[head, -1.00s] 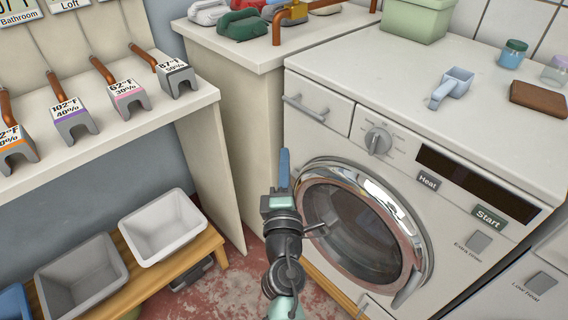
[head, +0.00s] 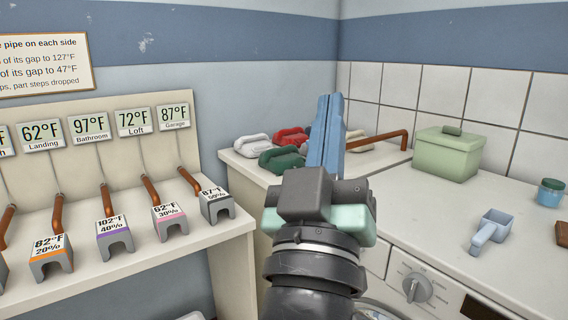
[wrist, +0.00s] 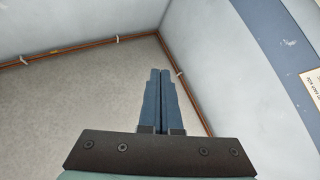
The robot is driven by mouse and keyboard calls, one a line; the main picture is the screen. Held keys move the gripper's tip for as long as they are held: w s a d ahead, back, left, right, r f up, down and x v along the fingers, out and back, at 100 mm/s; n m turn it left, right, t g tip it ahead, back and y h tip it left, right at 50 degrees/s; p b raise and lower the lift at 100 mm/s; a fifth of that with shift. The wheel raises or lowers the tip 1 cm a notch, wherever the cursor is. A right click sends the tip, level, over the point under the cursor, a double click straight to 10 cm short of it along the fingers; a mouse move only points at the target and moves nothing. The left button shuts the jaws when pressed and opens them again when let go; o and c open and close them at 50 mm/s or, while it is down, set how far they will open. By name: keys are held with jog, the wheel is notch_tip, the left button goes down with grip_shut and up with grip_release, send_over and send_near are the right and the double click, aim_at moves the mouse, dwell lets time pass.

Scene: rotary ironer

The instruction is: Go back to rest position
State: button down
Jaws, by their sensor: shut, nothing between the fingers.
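My gripper (head: 333,97) is raised in the middle of the head view, with its blue fingers pointing up. The fingers are together and hold nothing. In the wrist view my gripper (wrist: 160,72) shows the two fingers side by side against the ceiling (wrist: 90,95). In the head view the gripper and wrist hide part of the counter and some items behind them.
A shelf (head: 150,240) at left carries several grey labelled blocks with copper pipes under temperature displays. Red (head: 291,136), green (head: 282,160) and white (head: 252,147) items lie behind my gripper. A green box (head: 447,153) and blue scoop (head: 491,230) stand on the machine top at right.

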jog(key=s+a+r+m+t+y+p, duration=0.1)
jog(key=s+a+r+t+y+p, duration=0.3)
jog(key=s+r, duration=0.6)
notch_tip(320, 180, up, 19)
jog(key=g+y+p, duration=0.1)
jog(key=p, duration=1.5)
jog(key=shift+w+a+p, duration=0.3)
jog(key=shift+w, duration=0.15)
